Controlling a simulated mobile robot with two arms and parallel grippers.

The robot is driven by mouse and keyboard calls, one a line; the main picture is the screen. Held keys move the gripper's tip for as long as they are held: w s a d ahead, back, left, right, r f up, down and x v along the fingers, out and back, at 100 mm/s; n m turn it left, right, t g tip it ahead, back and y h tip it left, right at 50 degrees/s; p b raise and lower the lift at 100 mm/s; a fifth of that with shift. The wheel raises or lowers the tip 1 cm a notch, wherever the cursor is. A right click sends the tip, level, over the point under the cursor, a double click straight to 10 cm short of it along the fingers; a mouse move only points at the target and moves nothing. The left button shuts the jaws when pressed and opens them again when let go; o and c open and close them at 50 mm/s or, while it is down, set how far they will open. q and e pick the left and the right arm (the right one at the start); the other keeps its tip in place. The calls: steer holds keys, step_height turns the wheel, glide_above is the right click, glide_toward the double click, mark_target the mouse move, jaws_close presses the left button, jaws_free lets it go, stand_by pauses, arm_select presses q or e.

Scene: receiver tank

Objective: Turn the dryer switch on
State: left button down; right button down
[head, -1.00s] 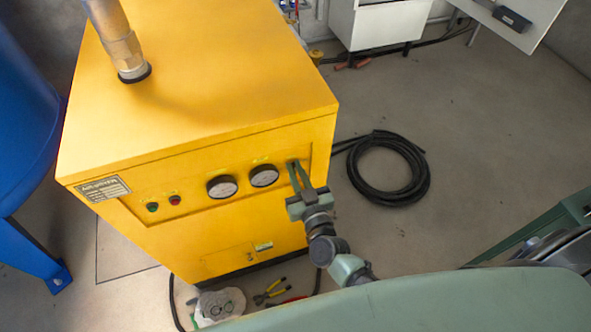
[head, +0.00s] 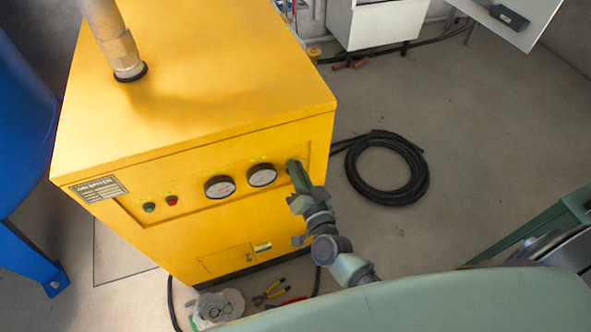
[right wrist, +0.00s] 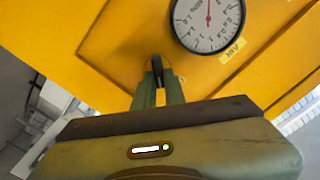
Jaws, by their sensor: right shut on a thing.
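The yellow air dryer (head: 190,100) stands in the middle of the head view. Its front panel carries a green and a red button, two round gauges and, at the right end, the dark dryer switch (right wrist: 157,66). My right gripper (head: 292,165) reaches the right end of the panel and hides the switch in the head view. In the right wrist view my right gripper's fingers (right wrist: 158,82) are shut on the switch, close below a gauge (right wrist: 208,22). The switch's exact angle is hard to read. My left gripper is not in view.
A blue tank (head: 25,120) stands at the left. A coiled black hose (head: 388,168) lies on the floor to the right. Pliers (head: 268,292) and other tools lie on the floor before the dryer. A white cabinet (head: 380,24) stands at the back.

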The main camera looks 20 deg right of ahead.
steer(key=m+b, duration=0.1)
steer(key=m, duration=0.2)
steer(key=m+b, duration=0.1)
steer(key=m, duration=0.2)
steer(key=f+m+b, duration=0.1)
steer(key=m, duration=0.3)
steer(key=shift+d, duration=0.2)
stand_by(0.5)
steer(key=c, duration=1.5)
jaws_free()
steer(key=shift+s, duration=0.1)
steer(key=s+b, duration=0.1)
steer(key=s, duration=0.6)
steer(key=shift+s+d+b, duration=0.2)
steer(key=shift+s+b, duration=0.1)
steer(key=shift+b, duration=0.05)
